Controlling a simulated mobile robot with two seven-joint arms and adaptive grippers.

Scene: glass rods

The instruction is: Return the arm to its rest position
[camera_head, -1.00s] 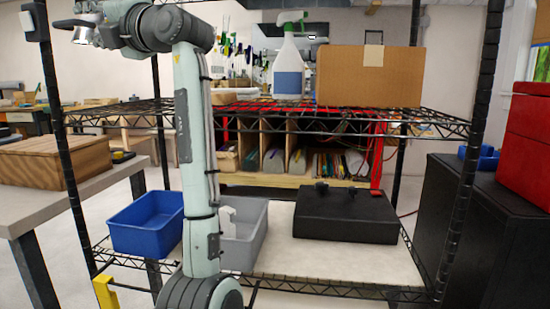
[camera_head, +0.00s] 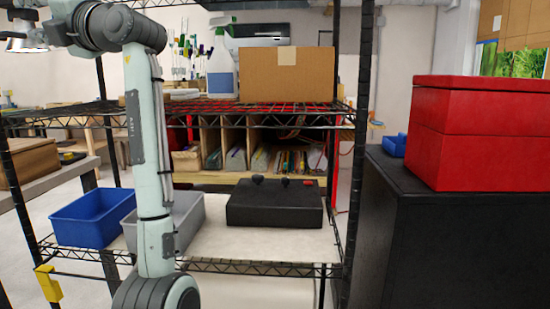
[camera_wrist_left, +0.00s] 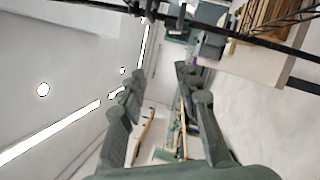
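My left arm (camera_head: 152,160) rises from the bottom of the head view in front of the wire shelf and bends left at the top. My left gripper (camera_head: 26,40) is at the upper left edge of the head view, partly cut off. In the left wrist view, the fingers of the left gripper (camera_wrist_left: 158,85) are spread apart, with only the distant room showing between them. It is open and empty. My right gripper is not in view. No glass rods can be made out with certainty.
The wire shelf (camera_head: 250,267) holds a blue bin (camera_head: 90,218), a grey bin (camera_head: 190,215), a black case (camera_head: 272,205), a cardboard box (camera_head: 270,78) and a spray bottle (camera_head: 222,75). A red box (camera_head: 475,130) stands on a black cabinet (camera_head: 440,245) at the right.

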